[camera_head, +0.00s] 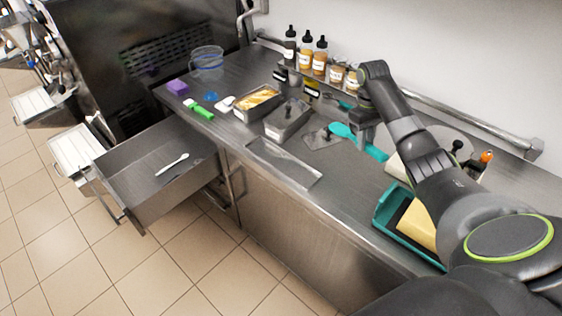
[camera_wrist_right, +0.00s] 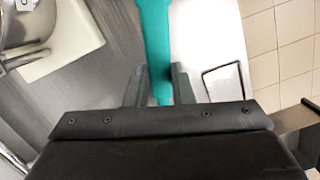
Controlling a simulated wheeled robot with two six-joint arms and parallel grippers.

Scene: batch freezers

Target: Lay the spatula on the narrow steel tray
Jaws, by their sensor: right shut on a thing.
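The teal spatula (camera_head: 343,131) is gripped by my right gripper (camera_head: 367,136) over the counter, with its parts showing on both sides of the gripper. In the right wrist view its teal shaft (camera_wrist_right: 155,45) runs between the two fingers (camera_wrist_right: 157,88), which are shut on it. Whether the spatula touches the counter I cannot tell. The narrow steel tray (camera_head: 284,163) lies empty near the counter's front edge, left of the gripper and apart from the spatula. My left gripper is not in view.
A steel plate with a dark knob (camera_head: 324,137) lies between tray and gripper. Steel pans (camera_head: 287,121) stand behind the tray. Bottles (camera_head: 320,57) line the back. A teal tray (camera_head: 388,208) with yellow contents sits right. An open drawer (camera_head: 150,204) holds a white spoon (camera_head: 172,164).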

